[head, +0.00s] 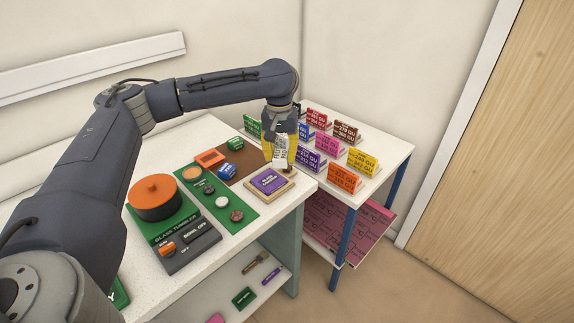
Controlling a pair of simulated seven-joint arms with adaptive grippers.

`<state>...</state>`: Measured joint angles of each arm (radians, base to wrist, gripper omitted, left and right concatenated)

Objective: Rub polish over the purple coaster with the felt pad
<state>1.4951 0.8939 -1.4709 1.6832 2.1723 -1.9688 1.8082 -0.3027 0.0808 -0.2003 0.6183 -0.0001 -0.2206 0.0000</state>
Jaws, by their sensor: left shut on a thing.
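The purple coaster (269,180) lies flat with pale print on its top, in a light wooden holder (285,189) near the table's right end. My left gripper (280,161) points down just behind the coaster. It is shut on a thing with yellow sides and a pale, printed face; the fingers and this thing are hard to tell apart. I cannot tell whether it is the felt pad, or whether its lower end touches the holder. My right gripper is out of view.
An orange-lidded tumbler (155,196) stands at left. A green mat (231,226) carries several round pieces. Several coloured sign cards (362,161) crowd the right side table.

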